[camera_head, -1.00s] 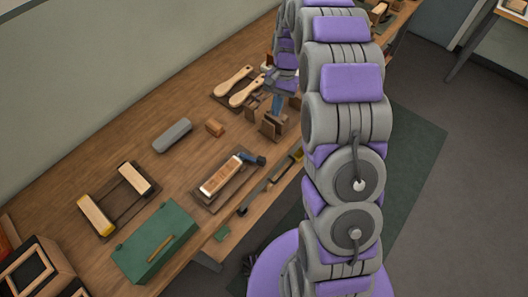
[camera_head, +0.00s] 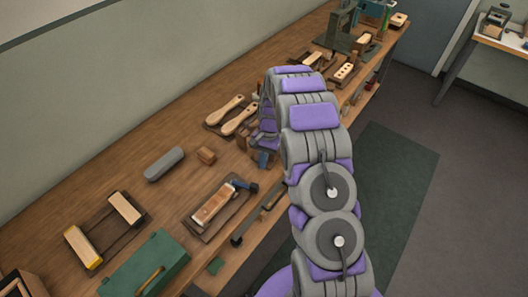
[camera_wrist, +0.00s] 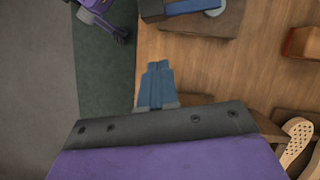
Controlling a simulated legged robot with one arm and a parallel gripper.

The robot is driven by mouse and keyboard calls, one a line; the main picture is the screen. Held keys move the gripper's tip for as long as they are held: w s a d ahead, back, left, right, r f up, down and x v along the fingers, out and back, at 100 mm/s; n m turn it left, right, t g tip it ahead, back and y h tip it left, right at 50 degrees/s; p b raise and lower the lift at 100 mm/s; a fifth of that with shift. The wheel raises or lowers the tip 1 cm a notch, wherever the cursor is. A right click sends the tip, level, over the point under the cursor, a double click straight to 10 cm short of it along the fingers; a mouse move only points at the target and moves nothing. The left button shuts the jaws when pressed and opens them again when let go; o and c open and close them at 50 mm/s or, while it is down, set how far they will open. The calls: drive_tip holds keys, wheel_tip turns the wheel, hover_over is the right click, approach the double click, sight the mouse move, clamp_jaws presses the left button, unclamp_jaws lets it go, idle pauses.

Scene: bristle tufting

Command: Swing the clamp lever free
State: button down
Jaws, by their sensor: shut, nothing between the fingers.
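The clamp lever (camera_head: 245,185) is a dark blue piece at the upper right end of a brush block (camera_head: 213,205) on a dark wooden board (camera_head: 192,222). In the wrist view a dark blue piece (camera_wrist: 185,6), likely the lever, shows at the top edge, partly cut off. My gripper (camera_head: 264,160) is small in the head view, just up and right of the lever and partly hidden by my arm. In the wrist view its blue fingers (camera_wrist: 158,68) are shut together and empty, with a visible gap between them and the lever.
A small brown block (camera_head: 206,155) and a grey rounded bar (camera_head: 165,164) lie behind the board. Two wooden brush handles (camera_head: 225,108) lie further along. A green box (camera_head: 150,262) stands at the lower left. The bench's front edge runs near the gripper. A perforated brush head (camera_wrist: 299,138) shows at lower right.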

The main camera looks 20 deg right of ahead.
sight(256, 185)
drive_tip(key=shift+x, duration=1.05)
drive_tip(key=shift+s+a+r+b, duration=0.2)
drive_tip(key=shift+s+a+b, duration=0.2)
drive_tip(key=shift+s+a, duration=0.8)
drive_tip(key=shift+s, duration=0.3)
drive_tip(key=shift+s+a+r+m+p, duration=0.15)
drive_tip(key=shift+s+r+m+p, duration=0.25)
drive_tip(key=shift+m+p, duration=0.5)
drive_tip(key=shift+s+a+f+m+t+y+p, duration=0.15)
drive_tip(key=shift+s+m+p, duration=0.15)
drive_tip(key=shift+p, duration=0.2)
drive_tip(key=shift+s+a+m+t+y+p, duration=0.1)
drive_tip(key=shift+s+m+t+y+p, duration=0.15)
drive_tip(key=shift+p, duration=0.25)
drive_tip(key=shift+s+a+f+m+p, duration=0.1)
drive_tip(key=shift+s+f+m+p, duration=0.1)
drive_tip(key=shift+m+p, duration=0.15)
